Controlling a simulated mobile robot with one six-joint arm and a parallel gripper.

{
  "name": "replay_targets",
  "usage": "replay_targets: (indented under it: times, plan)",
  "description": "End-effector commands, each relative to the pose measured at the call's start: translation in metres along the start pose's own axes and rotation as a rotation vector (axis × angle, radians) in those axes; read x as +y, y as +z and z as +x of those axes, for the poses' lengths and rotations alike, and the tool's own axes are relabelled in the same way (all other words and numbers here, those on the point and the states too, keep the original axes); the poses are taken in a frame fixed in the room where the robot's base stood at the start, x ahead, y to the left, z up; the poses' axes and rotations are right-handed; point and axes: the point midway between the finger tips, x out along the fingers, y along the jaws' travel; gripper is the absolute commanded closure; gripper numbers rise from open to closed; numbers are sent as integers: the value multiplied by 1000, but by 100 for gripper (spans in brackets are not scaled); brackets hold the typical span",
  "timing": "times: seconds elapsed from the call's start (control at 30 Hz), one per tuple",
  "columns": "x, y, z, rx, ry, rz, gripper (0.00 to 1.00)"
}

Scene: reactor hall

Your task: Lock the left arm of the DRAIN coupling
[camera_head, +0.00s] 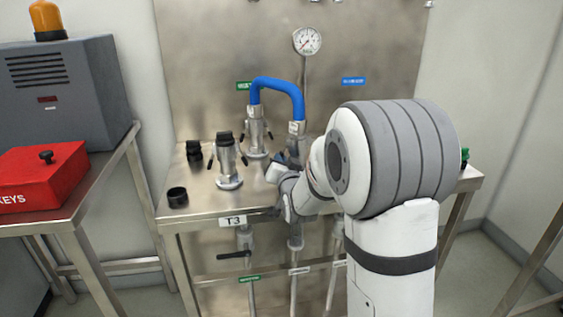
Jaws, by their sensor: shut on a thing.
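A coupling (297,131) stands at the right end of a blue hose (280,83); its lower part is mostly hidden by my arm. No DRAIN label is legible, so I cannot confirm its name from the picture. My gripper (276,166) is low at the left side of this coupling, just above the steel bench. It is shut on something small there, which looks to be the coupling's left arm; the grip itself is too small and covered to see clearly. A second coupling (257,136) holds the hose's left end, with arms at its sides.
A capped coupling (228,162) stands left of my gripper. A black cap (177,196) and another black fitting (194,151) are on the steel bench (200,205). A gauge (307,41) is on the back panel. A red key box (42,178) stands on the left table.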

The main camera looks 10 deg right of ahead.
Motion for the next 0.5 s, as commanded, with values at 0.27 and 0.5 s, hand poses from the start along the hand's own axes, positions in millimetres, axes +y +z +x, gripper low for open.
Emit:
replay_targets:
  times: [0.27, 0.5]
  plan:
    - [4, 2, 0, 4, -1, -54, 100]
    - [5, -1, 0, 2, 0, -100, 100]
